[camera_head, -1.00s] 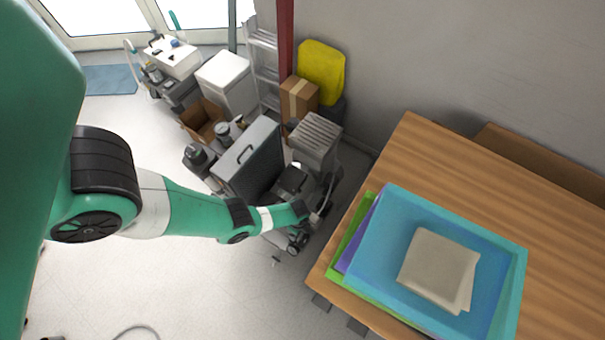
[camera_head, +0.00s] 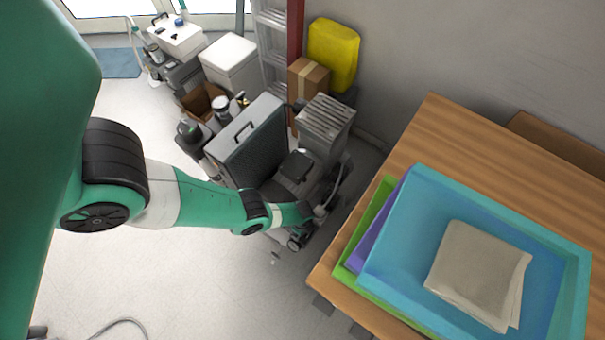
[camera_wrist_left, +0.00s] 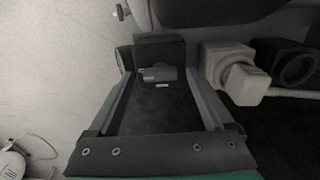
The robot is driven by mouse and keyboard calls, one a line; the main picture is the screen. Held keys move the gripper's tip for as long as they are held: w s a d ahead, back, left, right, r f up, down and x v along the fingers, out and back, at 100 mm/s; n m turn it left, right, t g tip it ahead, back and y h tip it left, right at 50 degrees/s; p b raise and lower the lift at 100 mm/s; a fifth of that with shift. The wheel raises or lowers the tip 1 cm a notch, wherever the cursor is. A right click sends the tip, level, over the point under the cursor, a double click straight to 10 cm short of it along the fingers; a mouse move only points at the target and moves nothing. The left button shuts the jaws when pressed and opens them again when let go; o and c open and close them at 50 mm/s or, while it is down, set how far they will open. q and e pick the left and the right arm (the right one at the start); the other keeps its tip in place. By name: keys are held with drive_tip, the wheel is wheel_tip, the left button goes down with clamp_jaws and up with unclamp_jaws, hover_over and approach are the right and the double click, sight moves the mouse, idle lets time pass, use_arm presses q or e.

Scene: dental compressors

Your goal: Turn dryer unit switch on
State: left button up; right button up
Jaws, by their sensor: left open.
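In the left wrist view, a dark box (camera_wrist_left: 160,50) carries a small grey switch-like part (camera_wrist_left: 158,73) on its face. My left gripper (camera_wrist_left: 158,78) is open, with one finger on each side of this part and nothing clearly held. I cannot tell whether the fingers touch the box or which way the switch is set. In the head view, my left arm reaches down to the compressor equipment beside a grey ribbed housing (camera_head: 326,115). The fingers and the switch are hidden there behind the arm's end. My right gripper is not in view.
A large grey cabinet with a handle (camera_head: 245,140) stands left of the ribbed housing. A wooden table (camera_head: 440,130) with a blue tray (camera_head: 400,225) is close on the right. In the wrist view, a pale fitting (camera_wrist_left: 242,80) sits right of the fingers.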

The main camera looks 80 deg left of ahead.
use_arm(q)
drive_tip(key=shift+f, duration=0.2)
clamp_jaws()
idle(0.4)
drive_tip(key=n, duration=0.4)
drive_tip(key=shift+n, duration=0.4)
drive_tip(key=n, duration=0.4)
drive_tip(key=shift+f+b, duration=0.1)
drive_tip(key=shift+b, duration=0.3)
drive_tip(key=n, duration=0.5)
drive_tip(key=shift+n, duration=2)
